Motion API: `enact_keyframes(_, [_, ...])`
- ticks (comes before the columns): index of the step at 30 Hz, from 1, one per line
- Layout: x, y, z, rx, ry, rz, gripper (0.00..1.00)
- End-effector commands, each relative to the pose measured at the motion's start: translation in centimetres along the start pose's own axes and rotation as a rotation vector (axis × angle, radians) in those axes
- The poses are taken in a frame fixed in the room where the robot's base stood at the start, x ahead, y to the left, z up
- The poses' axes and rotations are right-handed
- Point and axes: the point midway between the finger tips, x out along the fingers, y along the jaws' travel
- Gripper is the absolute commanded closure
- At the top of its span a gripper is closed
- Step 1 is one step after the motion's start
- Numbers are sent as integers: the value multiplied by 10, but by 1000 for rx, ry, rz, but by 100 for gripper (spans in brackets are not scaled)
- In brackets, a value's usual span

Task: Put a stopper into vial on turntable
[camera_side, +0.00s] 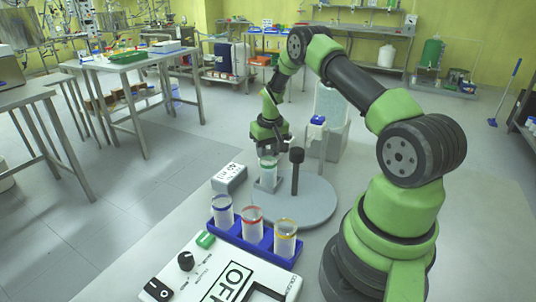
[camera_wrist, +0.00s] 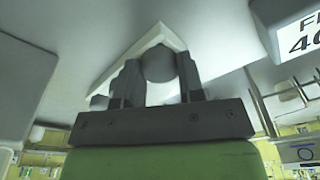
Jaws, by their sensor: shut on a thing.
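The turntable (camera_side: 312,212) is a grey disc in front of my arm in the side view. A clear vial with a green band (camera_side: 265,181) stands upright near its left edge. My gripper (camera_side: 267,153) points down directly over this vial, with its fingers at the vial's top. In the wrist view, my gripper (camera_wrist: 156,85) is shut on a round grey stopper (camera_wrist: 158,62). The stopper is too small and covered to make out in the side view. I cannot tell whether it touches the vial or sits in its mouth.
A black post (camera_side: 295,172) rises from the turntable, close right of the vial. A small white box (camera_side: 229,178) stands left. In front, a blue rack (camera_side: 229,238) holds three vials with blue, red and yellow bands. A white control panel (camera_side: 180,258) lies nearest the camera.

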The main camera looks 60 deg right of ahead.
Motion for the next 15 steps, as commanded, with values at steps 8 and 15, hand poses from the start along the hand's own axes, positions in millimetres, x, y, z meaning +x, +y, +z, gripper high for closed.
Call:
enact_keyframes(8, [-33,0,-5,0,5,-1,85])
enact_keyframes(15, [-80,0,-10,-1,5,-1,85])
